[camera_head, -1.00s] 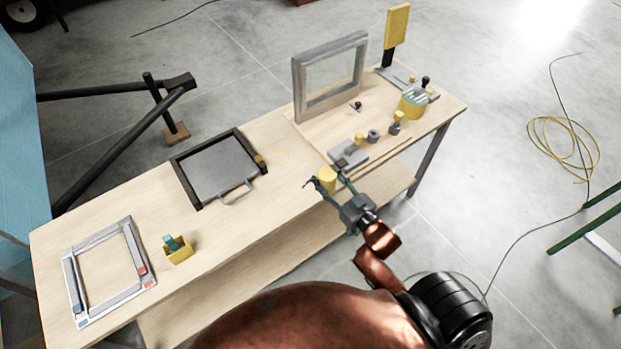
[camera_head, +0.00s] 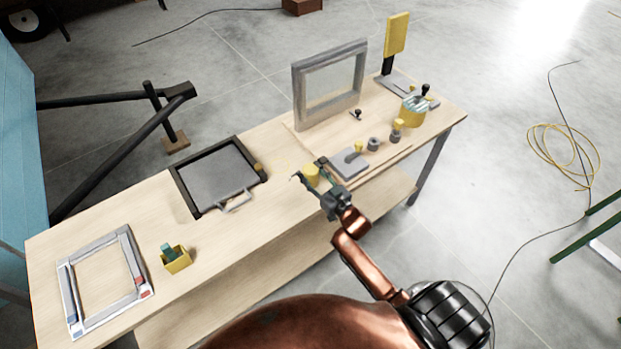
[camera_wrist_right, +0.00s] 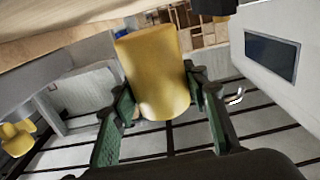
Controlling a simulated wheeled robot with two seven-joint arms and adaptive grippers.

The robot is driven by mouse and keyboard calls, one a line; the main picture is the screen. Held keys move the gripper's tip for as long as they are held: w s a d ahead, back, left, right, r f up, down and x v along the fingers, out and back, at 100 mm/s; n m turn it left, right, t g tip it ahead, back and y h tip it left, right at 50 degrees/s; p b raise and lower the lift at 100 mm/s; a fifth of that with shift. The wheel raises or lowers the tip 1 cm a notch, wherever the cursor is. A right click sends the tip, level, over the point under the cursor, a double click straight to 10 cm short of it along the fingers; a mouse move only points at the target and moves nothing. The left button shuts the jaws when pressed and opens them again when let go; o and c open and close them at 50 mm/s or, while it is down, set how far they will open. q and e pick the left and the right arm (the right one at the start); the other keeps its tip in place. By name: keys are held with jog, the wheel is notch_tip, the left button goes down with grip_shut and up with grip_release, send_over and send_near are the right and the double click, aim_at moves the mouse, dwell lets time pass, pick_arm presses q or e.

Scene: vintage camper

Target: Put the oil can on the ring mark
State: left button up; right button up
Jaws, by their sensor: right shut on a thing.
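The oil can is a yellow cylinder (camera_head: 311,176) between the fingers of my right gripper (camera_head: 310,171), over the front middle of the workbench. In the right wrist view the yellow can (camera_wrist_right: 154,72) stands between the two green fingers (camera_wrist_right: 160,95), which are shut on it. The can tilts a little in that view. A faint yellow ring mark (camera_head: 280,165) lies on the bench top, just left of and behind the can, right of the black-framed tray. I cannot tell how high the can is above the bench. My left gripper is not in view.
A black-framed tray (camera_head: 178,183) with a handle lies left of the ring mark. A grey upright frame (camera_head: 297,95) stands behind. A grey block with a yellow knob (camera_head: 349,162) and small parts are close on the right. A yellow box (camera_head: 176,262) is further left.

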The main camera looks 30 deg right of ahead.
jog(key=shift+f+p, duration=0.3)
jog(key=shift+f, duration=0.9)
jog(key=shift+f, duration=0.1)
jog(key=shift+f, duration=0.15)
jog(key=o, duration=1.2)
